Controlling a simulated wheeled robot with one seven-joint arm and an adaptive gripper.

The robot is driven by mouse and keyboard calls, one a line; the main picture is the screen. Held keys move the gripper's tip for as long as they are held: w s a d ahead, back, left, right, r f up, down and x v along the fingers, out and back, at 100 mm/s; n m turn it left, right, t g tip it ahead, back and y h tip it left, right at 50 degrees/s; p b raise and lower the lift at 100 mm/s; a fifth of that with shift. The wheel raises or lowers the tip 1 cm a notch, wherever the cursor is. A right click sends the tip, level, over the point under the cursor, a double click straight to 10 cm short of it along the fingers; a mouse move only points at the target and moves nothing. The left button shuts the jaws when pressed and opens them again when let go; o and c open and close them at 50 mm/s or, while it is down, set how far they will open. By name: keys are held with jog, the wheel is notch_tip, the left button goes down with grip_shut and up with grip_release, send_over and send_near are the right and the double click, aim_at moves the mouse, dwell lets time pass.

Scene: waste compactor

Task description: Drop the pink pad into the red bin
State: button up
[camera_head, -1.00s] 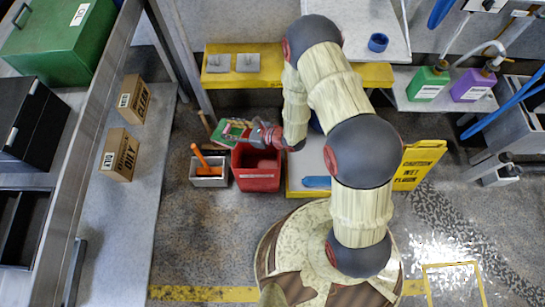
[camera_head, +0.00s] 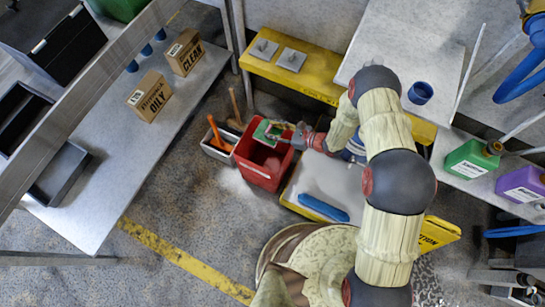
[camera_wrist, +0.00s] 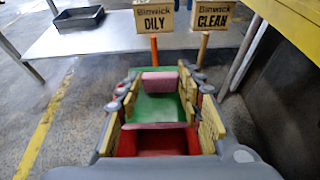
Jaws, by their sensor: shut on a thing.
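The red bin (camera_head: 262,168) stands on the floor; its red also shows beneath the fingers in the wrist view (camera_wrist: 155,143). My gripper (camera_head: 268,130) is above the bin's far rim, pointing left. Its yellow-lined fingers (camera_wrist: 160,105) are shut on the pink pad (camera_wrist: 160,83). Pink shows at the far end and along the near edge, with a green face (camera_wrist: 160,108) between them. In the head view the pad is small and mostly hidden by the fingers. A pinkish patch shows inside the bin; I cannot tell what it is.
A grey bin (camera_head: 218,150) with an orange-handled tool (camera_head: 216,130) stands left of the red bin. A yellow shelf (camera_head: 310,80) lies behind. The OILY box (camera_head: 150,95) and CLEAN box (camera_head: 184,52) are on the left bench. A blue item (camera_head: 322,207) lies at right.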

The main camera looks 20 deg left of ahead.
jog(key=shift+f+b, duration=1.65)
jog(key=shift+f, duration=1.2)
jog(key=o, duration=1.3)
jog(key=shift+o, duration=0.8)
jog(key=shift+d, duration=0.1)
jog(key=v, duration=1.1)
jog(key=shift+d+r, duration=0.2)
jog(key=shift+d, duration=0.15)
